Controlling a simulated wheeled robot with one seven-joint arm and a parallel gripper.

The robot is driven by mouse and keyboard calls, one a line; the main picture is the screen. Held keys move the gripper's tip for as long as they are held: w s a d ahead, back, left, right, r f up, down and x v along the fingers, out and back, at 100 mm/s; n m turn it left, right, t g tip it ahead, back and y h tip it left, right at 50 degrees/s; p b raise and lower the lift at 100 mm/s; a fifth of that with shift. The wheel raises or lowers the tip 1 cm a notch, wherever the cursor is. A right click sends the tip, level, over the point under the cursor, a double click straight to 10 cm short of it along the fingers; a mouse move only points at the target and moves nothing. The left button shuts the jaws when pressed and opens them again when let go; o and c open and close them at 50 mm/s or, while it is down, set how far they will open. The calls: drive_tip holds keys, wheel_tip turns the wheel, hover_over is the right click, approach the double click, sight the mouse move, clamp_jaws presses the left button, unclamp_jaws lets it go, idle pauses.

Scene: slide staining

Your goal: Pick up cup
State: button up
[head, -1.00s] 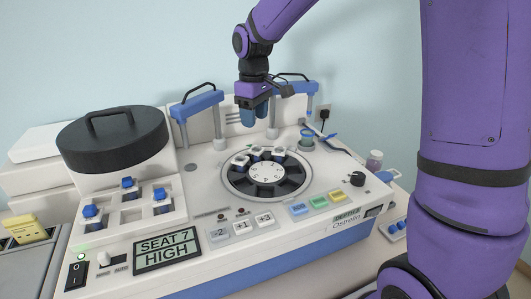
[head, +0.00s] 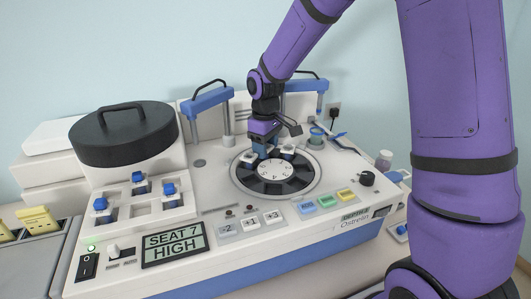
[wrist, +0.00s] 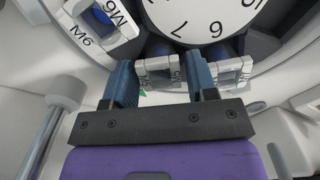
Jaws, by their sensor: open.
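Small white cups sit on the round carousel (head: 276,190) of the machine. In the head view one cup (head: 249,157) is left of my gripper (head: 263,148) and another cup (head: 288,151) is right of it. My gripper hides most of what lies at the carousel's back between them. In the wrist view my gripper (wrist: 162,82) is open, with its blue fingers pointing at the carousel. A cup (wrist: 158,68) lies between the fingertips in the picture; I cannot tell whether they touch it. A second cup (wrist: 236,72) is just right of the right finger. The cup marked M6 (wrist: 88,28) is at upper left.
Two blue-topped posts with arms, the left one (head: 206,101) and the right one (head: 305,86), stand behind the carousel. A black round lid (head: 122,130) is at left, above blue-capped holders (head: 137,190). A small teal container (head: 316,136) stands right of the carousel.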

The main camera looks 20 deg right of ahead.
drive_tip(key=c, duration=0.7)
drive_tip(key=shift+r, duration=0.15)
